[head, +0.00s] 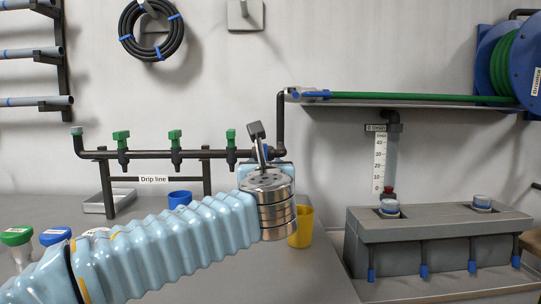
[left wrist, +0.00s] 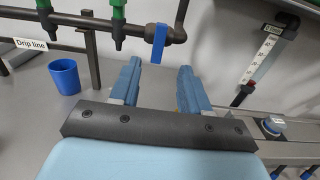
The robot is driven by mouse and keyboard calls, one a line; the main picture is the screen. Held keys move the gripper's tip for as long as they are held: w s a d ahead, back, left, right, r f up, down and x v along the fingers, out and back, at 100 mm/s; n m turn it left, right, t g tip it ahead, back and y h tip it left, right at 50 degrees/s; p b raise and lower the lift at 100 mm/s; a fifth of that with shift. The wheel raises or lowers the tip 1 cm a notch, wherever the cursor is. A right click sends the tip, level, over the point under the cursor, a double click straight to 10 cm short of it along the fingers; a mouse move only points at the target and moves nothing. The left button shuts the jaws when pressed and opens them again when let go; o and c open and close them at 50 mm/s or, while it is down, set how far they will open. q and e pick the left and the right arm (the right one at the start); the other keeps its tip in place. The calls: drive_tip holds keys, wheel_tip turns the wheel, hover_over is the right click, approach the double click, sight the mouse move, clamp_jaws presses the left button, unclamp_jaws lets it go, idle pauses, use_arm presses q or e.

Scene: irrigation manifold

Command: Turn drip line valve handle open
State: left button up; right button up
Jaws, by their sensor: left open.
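The drip line is a dark pipe (head: 150,154) along the wall with a "Drip line" label (head: 153,179) below it. In the left wrist view a flat blue handle (left wrist: 159,43) hangs down across the horizontal pipe, near the elbow at its right end. My left gripper (left wrist: 160,72) is open, with its two blue fingers pointing at the handle. The handle shows between and beyond the fingertips, apart from them. In the head view my wrist (head: 266,200) stands before that end of the pipe and mostly hides the handle. My right gripper is not in view.
Several green-topped valves (head: 175,138) stand along the pipe. A blue cup (left wrist: 64,76) is on the bench below, and a yellow cup (head: 303,228) is behind my wrist. A shelf (head: 400,101) and a grey block (head: 440,235) are to the right.

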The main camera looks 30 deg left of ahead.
use_arm(q)
drive_tip(key=p+x, duration=0.1)
drive_tip(key=x, duration=1.1)
drive_tip(key=shift+w+a+p, duration=0.25)
drive_tip(key=shift+p, duration=0.05)
clamp_jaws()
